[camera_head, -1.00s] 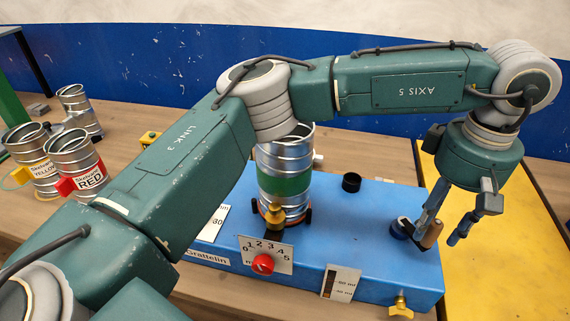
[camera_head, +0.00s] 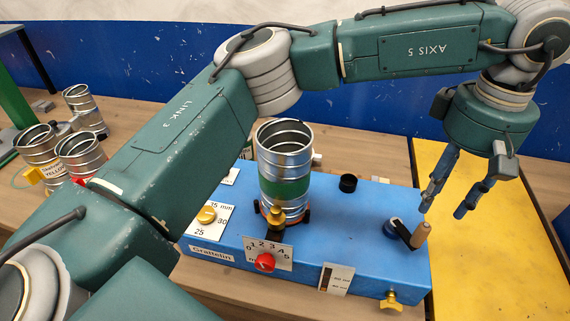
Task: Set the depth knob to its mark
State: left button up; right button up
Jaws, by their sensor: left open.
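Two knobs show on the blue machine box (camera_head: 345,235). A yellow knob (camera_head: 207,215) sits on a white plate (camera_head: 222,210) marked 25, 30 and 35 mm. A red knob (camera_head: 265,262) sits on a front plate (camera_head: 284,255) numbered 0 to 5. I cannot read which is the depth knob, nor make out a pointer or target mark. My left gripper (camera_head: 443,208) is open and empty, fingers pointing down, above and right of the crank's brown grip (camera_head: 421,235) and apart from it. My right gripper is not in view.
A ribbed metal duct (camera_head: 285,160) with a green band stands upright on the box. A yellow thumbscrew (camera_head: 391,301) is at the box's front right. Metal cans (camera_head: 82,155) stand at left. A yellow board (camera_head: 480,275) lies clear at right. My left arm spans the view.

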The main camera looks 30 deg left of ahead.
aim_at(265, 262)
jog(key=k, duration=1.5)
